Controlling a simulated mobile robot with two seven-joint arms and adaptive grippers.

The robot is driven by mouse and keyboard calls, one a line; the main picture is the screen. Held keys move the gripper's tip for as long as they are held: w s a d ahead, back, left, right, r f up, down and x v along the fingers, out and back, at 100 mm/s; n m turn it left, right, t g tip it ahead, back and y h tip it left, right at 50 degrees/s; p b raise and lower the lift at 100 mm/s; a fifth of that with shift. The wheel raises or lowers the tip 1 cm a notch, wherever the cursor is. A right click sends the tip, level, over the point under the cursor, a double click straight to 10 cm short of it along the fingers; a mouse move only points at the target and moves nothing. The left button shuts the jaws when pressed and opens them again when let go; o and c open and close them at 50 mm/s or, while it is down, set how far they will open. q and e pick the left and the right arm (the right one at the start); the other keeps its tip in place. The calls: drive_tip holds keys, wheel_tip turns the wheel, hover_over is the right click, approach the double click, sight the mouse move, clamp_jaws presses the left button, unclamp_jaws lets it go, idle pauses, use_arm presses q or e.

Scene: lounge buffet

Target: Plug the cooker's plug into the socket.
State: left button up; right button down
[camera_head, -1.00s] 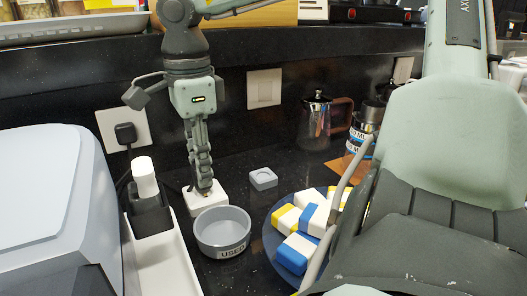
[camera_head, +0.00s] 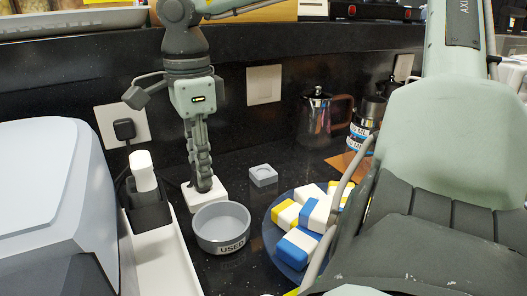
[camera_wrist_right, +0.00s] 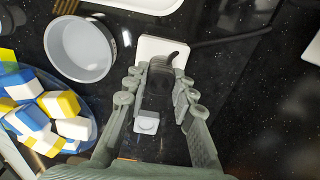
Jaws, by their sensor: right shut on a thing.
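My right gripper (camera_head: 203,184) points down at a small white socket block (camera_head: 207,194) on the black counter. In the right wrist view my right gripper (camera_wrist_right: 157,88) is shut on the black plug (camera_wrist_right: 158,90), whose dark cord runs off to the right. The white socket block (camera_wrist_right: 152,47) shows under and beyond the plug. The plug's lower end is at the block's top. Its pins are hidden, so I cannot tell how far in they are. The white cooker (camera_head: 50,190) seems to be the large rounded body at the left. My left gripper is not in view.
A grey bowl marked USED (camera_head: 221,227) stands close in front of the block. A small grey box (camera_head: 263,175) lies to its right. A blue plate (camera_head: 268,237) holds several sponge-like blocks. A white tray (camera_head: 165,262) and a wall outlet (camera_head: 107,117) are left.

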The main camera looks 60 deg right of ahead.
drive_tip(key=shift+f, duration=0.25)
drive_tip(key=c, duration=1.2)
unclamp_jaws()
drive_tip(key=shift+r, duration=0.1)
drive_tip(key=shift+c, duration=1.3)
drive_tip(key=shift+r+p, duration=2.55)
drive_tip(key=shift+r, duration=1)
